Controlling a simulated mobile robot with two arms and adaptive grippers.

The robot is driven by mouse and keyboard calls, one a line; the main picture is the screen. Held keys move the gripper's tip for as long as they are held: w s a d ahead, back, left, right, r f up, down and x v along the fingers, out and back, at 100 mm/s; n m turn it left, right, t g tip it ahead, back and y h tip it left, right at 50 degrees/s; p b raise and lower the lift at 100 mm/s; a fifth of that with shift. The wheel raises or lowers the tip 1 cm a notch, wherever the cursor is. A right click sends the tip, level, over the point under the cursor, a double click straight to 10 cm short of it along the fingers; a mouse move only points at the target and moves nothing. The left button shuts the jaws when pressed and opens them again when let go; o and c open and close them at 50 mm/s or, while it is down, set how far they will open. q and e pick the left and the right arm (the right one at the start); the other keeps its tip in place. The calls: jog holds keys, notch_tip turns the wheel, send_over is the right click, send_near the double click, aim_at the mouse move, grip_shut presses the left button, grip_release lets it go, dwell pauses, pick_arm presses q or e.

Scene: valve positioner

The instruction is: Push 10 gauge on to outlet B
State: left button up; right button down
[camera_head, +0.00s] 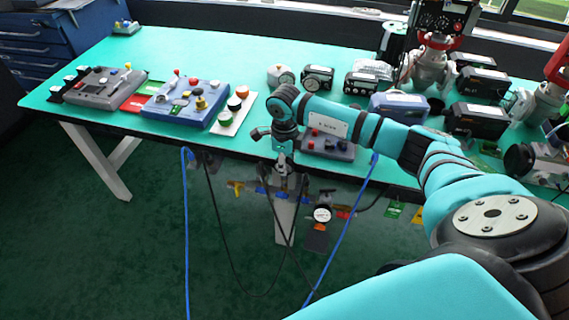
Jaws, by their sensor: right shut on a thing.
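My right arm reaches in from the lower right, and its wrist bends down in front of the table's front edge. My right gripper (283,180) points down there, small and dark against a cluster of hanging things. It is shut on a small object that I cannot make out. A round gauge with a white dial (322,214) shows below and to the right of the gripper, at the table's front; its number is too small to read. Outlet B cannot be told apart. My left gripper is not in view.
The green table (190,50) carries a blue control box (185,102), a grey box (98,88), several round instruments such as one with a white face (281,76), and metal valves (430,66) at the right. Blue and black hoses hang in front.

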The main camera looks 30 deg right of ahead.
jog(key=shift+f+b, duration=0.3)
jog(key=shift+f, duration=0.1)
jog(key=c, duration=1.1)
grip_release()
jog(key=shift+r, duration=0.1)
notch_tip(320, 180, up, 12)
jog(key=shift+f, duration=0.1)
